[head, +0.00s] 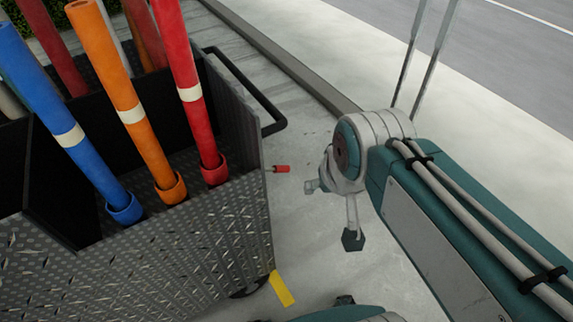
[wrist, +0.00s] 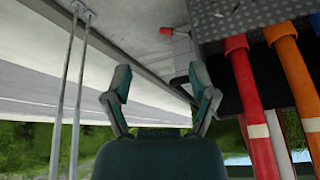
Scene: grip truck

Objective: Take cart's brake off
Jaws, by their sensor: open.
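The cart (head: 150,235) is a dark diamond-plate box at the left. A short lever with a red grip (head: 282,168) sticks out of its right side; it looks like the brake. In the wrist view the red grip (wrist: 166,31) shows near the top, beside the cart's plate (wrist: 240,14). My gripper (head: 332,213) is to the right of the lever, apart from it, with its fingers spread and empty. In the wrist view, which looks upside down, my gripper (wrist: 157,90) has a wide gap between its fingers, and the red grip lies beyond them.
Blue (head: 70,137), orange (head: 127,110) and red tubes (head: 190,90) stand in the cart. A black handle bar (head: 265,95) juts from its side. A yellow piece (head: 281,288) is low at its corner. Two thin poles (wrist: 72,95) stand apart. Pavement between is clear.

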